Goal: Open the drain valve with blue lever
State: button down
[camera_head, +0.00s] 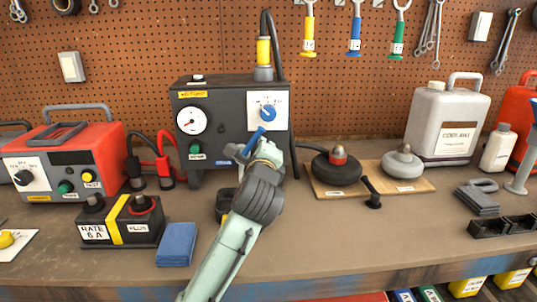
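A blue lever (254,140) slants up to the right at the lower front of a dark machine box (222,106). My gripper (262,150) is right at the lever, reaching in from below. The gripper overlaps the lever's lower right side, and I cannot tell whether it touches. The fingertips are small and partly hidden by my wrist, so their opening is unclear. The valve body behind the lever is mostly hidden. Higher on the box are a round blue knob (268,114) on a white plate and a white gauge (191,120) with a red needle.
A black cup (224,204) stands just left of my arm. A red charger (62,160), a battery (120,220) and a blue cloth (177,244) are to the left.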

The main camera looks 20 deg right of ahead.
jog(key=shift+w+a+r+n+t+h, duration=0.15)
jog(key=shift+a+r+n, duration=0.35)
jog(key=shift+n, duration=0.55)
jog(key=shift+w+a+r+n+t+h, duration=0.15)
jog(key=shift+a+r+n, duration=0.3)
jog(key=shift+n, duration=0.55)
jog(key=shift+w+a+r+n, duration=0.15)
jog(key=shift+a+r+n, duration=0.3)
jog(key=shift+n, duration=0.6)
jog(key=shift+a+f, duration=0.1)
jog(key=shift+s, duration=0.15)
